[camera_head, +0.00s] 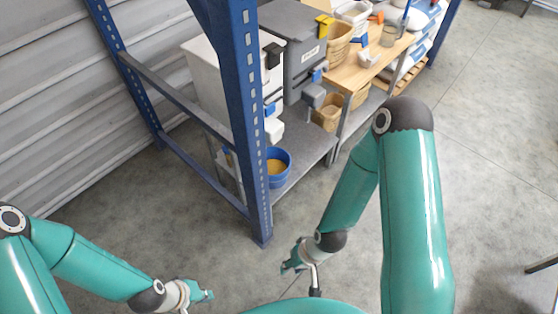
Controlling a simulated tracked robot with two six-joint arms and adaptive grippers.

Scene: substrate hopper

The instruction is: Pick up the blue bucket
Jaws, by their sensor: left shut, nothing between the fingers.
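The blue bucket (281,182) stands upright on the low grey shelf, just right of the blue rack post. It holds some tan material. My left gripper (208,296) is shut and empty at the bottom of the view, well nearer to me than the bucket. My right gripper (286,268) is nearer to me than the bucket, below it in the picture and apart from it. It is small and seen at an angle, so I cannot tell whether its fingers are open.
The blue rack post (250,130) rises close to the bucket's left side. White (205,75) and grey (300,45) hoppers stand above the low shelf (305,160). A wooden bench (350,75) with baskets is further right.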

